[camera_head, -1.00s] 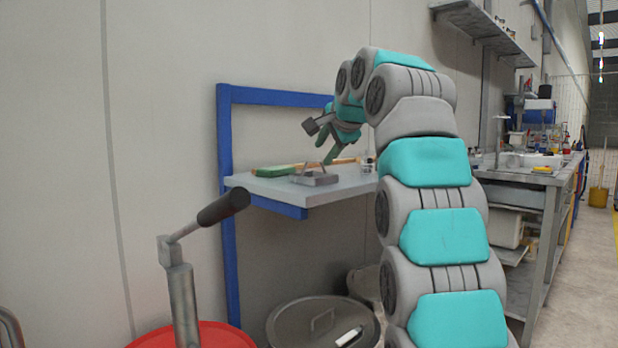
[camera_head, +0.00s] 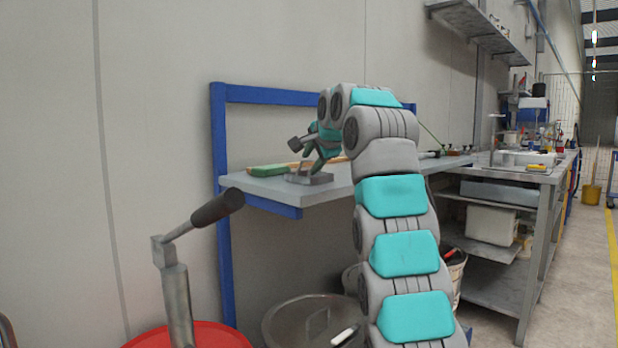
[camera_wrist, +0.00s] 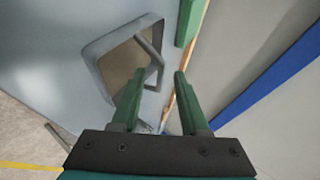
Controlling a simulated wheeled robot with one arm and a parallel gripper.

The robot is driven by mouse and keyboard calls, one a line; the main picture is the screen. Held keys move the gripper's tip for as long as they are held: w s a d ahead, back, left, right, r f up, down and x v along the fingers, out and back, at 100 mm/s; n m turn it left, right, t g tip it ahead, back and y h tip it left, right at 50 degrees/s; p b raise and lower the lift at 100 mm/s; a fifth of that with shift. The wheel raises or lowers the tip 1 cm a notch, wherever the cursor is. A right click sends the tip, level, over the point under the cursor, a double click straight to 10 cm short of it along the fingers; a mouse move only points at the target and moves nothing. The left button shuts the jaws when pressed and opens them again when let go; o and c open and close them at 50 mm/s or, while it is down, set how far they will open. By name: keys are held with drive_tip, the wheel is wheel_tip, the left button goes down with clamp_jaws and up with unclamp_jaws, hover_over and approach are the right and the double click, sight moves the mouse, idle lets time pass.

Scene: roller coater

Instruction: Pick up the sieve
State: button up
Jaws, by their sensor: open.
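The sieve, a grey square frame with a raised handle, lies on the shelf table in the head view (camera_head: 310,179). In the wrist view its frame (camera_wrist: 97,52) and brown mesh show ahead and to the left of my fingers, with the handle (camera_wrist: 155,62) nearest them. I cannot tell whether a finger touches the handle.
The grey tabletop (camera_head: 255,190) has a blue frame (camera_head: 219,150) against the wall. A green block (camera_head: 268,170) and a wooden stick lie behind the sieve.

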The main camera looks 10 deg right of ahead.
drive_tip(key=shift+w+f, duration=0.2)
clamp_jaws()
idle(0.6)
